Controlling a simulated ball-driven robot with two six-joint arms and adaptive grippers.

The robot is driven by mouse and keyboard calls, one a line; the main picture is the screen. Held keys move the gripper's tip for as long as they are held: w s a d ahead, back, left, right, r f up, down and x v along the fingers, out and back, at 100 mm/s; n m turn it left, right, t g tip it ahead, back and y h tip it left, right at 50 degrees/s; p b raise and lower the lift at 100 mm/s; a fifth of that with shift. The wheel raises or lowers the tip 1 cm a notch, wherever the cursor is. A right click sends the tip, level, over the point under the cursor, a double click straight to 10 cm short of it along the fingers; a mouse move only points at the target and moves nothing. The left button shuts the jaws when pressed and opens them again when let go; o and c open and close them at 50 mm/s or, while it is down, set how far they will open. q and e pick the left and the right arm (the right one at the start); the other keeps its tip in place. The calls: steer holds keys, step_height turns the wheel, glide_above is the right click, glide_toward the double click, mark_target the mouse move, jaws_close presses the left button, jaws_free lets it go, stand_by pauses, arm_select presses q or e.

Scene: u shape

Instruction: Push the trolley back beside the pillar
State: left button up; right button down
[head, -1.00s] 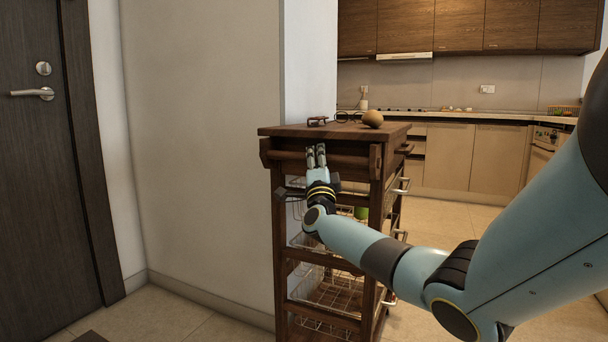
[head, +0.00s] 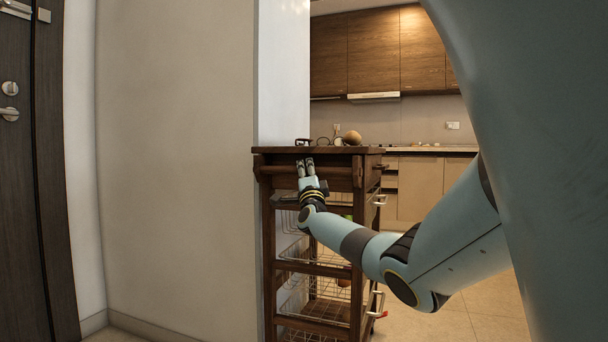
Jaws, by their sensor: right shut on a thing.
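The dark wooden trolley (head: 264,253) stands upright at the middle of the head view, close along the right side of the pillar (head: 180,160). It has a flat top, a horizontal handle bar (head: 338,172) at the near end and wire baskets (head: 325,308) below. My right gripper (head: 306,166) is shut on the handle bar, near its middle. My right arm hides part of the trolley's lower right. I cannot tell whether the trolley touches the pillar. My left gripper is out of view.
Glasses (head: 304,142) and a round brown object (head: 352,138) lie on the trolley top. A dark door (head: 22,190) is at the far left. Kitchen cabinets (head: 375,55) and a counter stand behind. Tiled floor (head: 455,325) shows free at the lower right.

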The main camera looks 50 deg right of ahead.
steer(key=shift+d+f, duration=0.15)
steer(key=shift+f, duration=0.35)
steer(key=c, duration=1.4)
jaws_free()
steer(key=shift+s+d, duration=0.1)
steer(key=shift+d, duration=0.05)
steer(key=shift+r, duration=0.15)
steer(key=v, duration=1.2)
